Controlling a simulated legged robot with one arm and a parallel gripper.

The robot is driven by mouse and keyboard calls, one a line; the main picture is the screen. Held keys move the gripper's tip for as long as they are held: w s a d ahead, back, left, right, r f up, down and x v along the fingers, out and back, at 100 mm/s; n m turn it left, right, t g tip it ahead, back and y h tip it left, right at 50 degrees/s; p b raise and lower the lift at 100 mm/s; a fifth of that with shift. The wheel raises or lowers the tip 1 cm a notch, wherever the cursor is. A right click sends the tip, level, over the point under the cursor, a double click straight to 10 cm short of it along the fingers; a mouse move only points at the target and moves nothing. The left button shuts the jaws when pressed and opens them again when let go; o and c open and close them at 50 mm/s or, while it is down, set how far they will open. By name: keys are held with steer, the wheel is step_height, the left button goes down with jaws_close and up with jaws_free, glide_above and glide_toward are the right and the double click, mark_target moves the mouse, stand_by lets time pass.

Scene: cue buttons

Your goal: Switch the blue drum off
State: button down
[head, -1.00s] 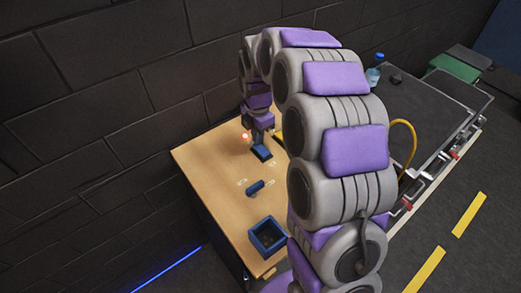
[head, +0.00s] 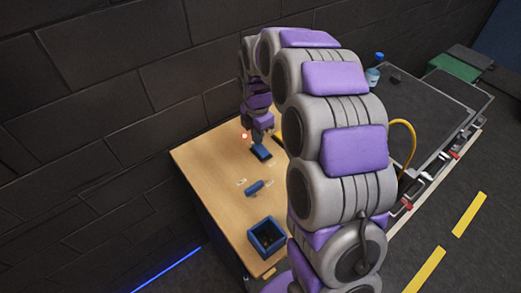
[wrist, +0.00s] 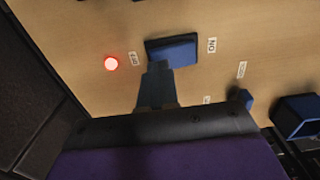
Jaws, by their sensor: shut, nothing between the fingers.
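A blue block-like switch (head: 261,152) sits on the wooden table. In the wrist view this switch (wrist: 172,48) lies between two white labels, which seem to read OFF on the left and ON on the right. My gripper (head: 257,139) is shut and empty just over it. In the wrist view my gripper's fingertips (wrist: 156,68) overlap the switch's near edge; I cannot tell whether they touch it. A small blue cylinder (head: 254,187), drum-like, lies nearer the front with small labels beside it. Its end (wrist: 240,97) shows partly in the wrist view.
A red light (head: 244,135) glows left of the switch. An open blue box (head: 267,236) stands at the table's front. A dark brick wall (head: 90,110) runs close behind the table (head: 205,165). A dark cart (head: 425,100) with a bottle (head: 374,70) stands to the right.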

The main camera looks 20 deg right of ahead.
mark_target(258, 146)
steer(key=shift+f, duration=0.9)
stand_by(0.4)
steer(key=shift+r+p, duration=2.1)
steer(key=shift+r, duration=1.4)
steer(key=shift+s+r, duration=0.15)
steer(key=shift+s, duration=0.05)
steer(key=s+r+m+g, duration=0.1)
steer(key=s+r+m, duration=0.2)
steer(key=s+m, duration=0.8)
steer(key=s+r+m, duration=0.3)
steer(key=s+m, duration=0.8)
steer(key=s, duration=1.4)
steer(key=shift+s+r+g, duration=0.15)
steer(key=shift+s+g, duration=0.25)
